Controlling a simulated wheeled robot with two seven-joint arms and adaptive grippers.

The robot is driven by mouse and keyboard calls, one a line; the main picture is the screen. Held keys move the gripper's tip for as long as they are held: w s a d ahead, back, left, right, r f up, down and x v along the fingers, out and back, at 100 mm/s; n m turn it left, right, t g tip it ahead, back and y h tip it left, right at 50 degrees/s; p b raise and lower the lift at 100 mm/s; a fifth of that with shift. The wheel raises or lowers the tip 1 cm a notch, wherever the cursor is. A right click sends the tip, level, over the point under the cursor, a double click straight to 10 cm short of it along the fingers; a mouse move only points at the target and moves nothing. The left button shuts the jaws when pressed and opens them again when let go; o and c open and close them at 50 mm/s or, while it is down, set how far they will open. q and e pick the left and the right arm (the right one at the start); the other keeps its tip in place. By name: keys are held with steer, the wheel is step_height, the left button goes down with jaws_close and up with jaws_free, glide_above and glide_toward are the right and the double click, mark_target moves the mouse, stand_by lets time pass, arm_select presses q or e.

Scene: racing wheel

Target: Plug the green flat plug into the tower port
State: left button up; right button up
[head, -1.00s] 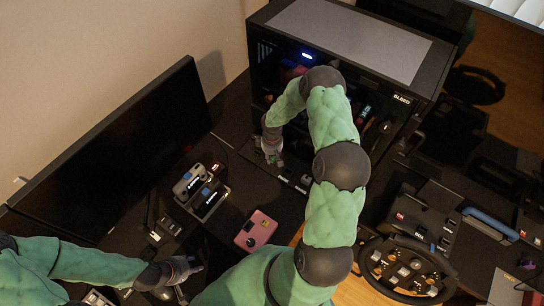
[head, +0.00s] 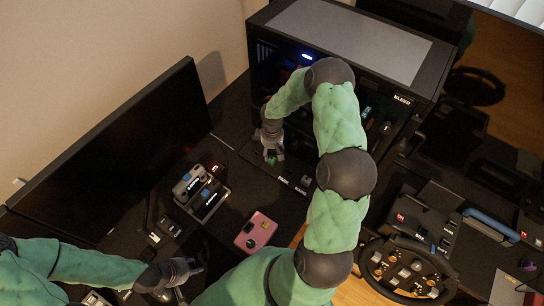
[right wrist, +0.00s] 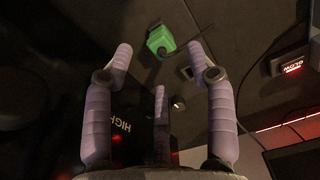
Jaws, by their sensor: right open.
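The green plug (right wrist: 160,41) lies on the dark surface in the right wrist view, just beyond my open fingertips and between the two outer fingers. A dark cable end shows at it. In the head view a small green patch of it (head: 270,158) shows under my right gripper (head: 272,153). My right gripper (right wrist: 162,62) is open and empty, pointing down in front of the tower. The black PC tower (head: 425,62) stands at the back; I cannot make out its port behind my arm. My left gripper (head: 190,280) is at lower left, fingers apart, with nothing seen in it.
A black monitor (head: 115,150) stands at left. A grey dock (head: 203,192) with devices and a pink device (head: 256,231) lie on the desk. A racing wheel (head: 408,270) is at lower right. Small dark blocks (head: 293,182) lie right of my right gripper.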

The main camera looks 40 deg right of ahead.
mark_target(272, 157)
step_height(272, 157, up, 7)
steer(key=shift+f, duration=0.15)
stand_by(0.7)
